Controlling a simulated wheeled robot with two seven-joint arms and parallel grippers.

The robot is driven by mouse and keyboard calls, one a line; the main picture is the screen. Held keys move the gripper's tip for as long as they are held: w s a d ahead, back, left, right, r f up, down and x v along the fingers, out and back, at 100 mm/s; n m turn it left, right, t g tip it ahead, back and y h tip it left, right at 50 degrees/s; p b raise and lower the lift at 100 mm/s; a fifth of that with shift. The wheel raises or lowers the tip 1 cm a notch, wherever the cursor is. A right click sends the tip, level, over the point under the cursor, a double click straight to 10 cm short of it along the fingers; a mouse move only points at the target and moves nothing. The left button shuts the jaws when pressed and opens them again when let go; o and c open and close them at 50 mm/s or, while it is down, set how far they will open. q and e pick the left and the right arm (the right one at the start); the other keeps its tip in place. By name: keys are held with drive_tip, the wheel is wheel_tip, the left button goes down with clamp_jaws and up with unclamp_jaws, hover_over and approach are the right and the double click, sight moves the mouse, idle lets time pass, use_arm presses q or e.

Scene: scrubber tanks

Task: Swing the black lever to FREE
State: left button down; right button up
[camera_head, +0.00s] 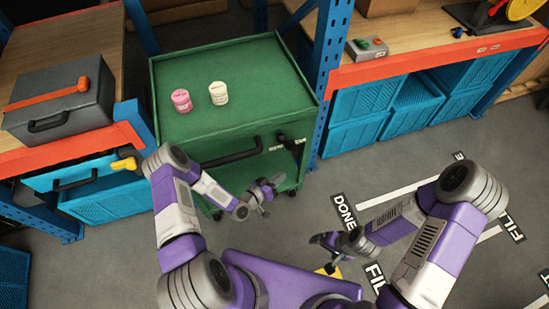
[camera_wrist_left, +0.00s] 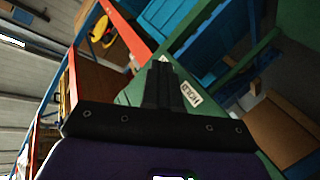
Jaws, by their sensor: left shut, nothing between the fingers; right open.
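The black lever (camera_head: 290,143) is on the front face of the green cart (camera_head: 235,55), near its right end. Small white labels sit beside it; their words are too small to read in the head view. In the left wrist view, a white label reading HOLD (camera_wrist_left: 190,95) shows on the green panel, just right of my fingers. My left gripper (camera_head: 270,187) is shut and empty, in front of and below the lever, apart from it. It also shows in the left wrist view (camera_wrist_left: 160,72), where I cannot make out the lever. My right gripper (camera_head: 326,242) is open and empty above the floor.
A black handle bar (camera_head: 232,156) runs along the cart's front, left of the lever. A pink jar (camera_head: 181,101) and a cream jar (camera_head: 218,93) stand on the cart. A blue post (camera_head: 326,75) rises at its right.

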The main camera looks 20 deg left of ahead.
use_arm(q)
drive_tip(key=s+a+t+h+b, duration=0.1)
drive_tip(key=s+a+t+b, duration=0.2)
drive_tip(key=a+t+b, duration=0.2)
drive_tip(key=a+f+t, duration=0.1)
drive_tip(key=a+t, duration=0.2)
drive_tip(key=t, duration=0.1)
drive_tip(key=shift+m+t+h, duration=0.3)
drive_tip(key=shift+m, duration=0.1)
use_arm(e)
wheel_tip(320, 180, down, 7)
use_arm(q)
drive_tip(key=shift+r, duration=0.1)
use_arm(e)
drive_tip(key=shift+r, duration=0.1)
use_arm(q)
drive_tip(key=b, duration=0.1)
approach(286, 142)
drive_tip(key=w+r, duration=0.4)
drive_tip(key=shift+a+r, duration=0.15)
drive_tip(key=shift+r, duration=0.05)
use_arm(e)
drive_tip(key=shift+f, duration=0.55)
use_arm(q)
drive_tip(key=shift+w, duration=0.1)
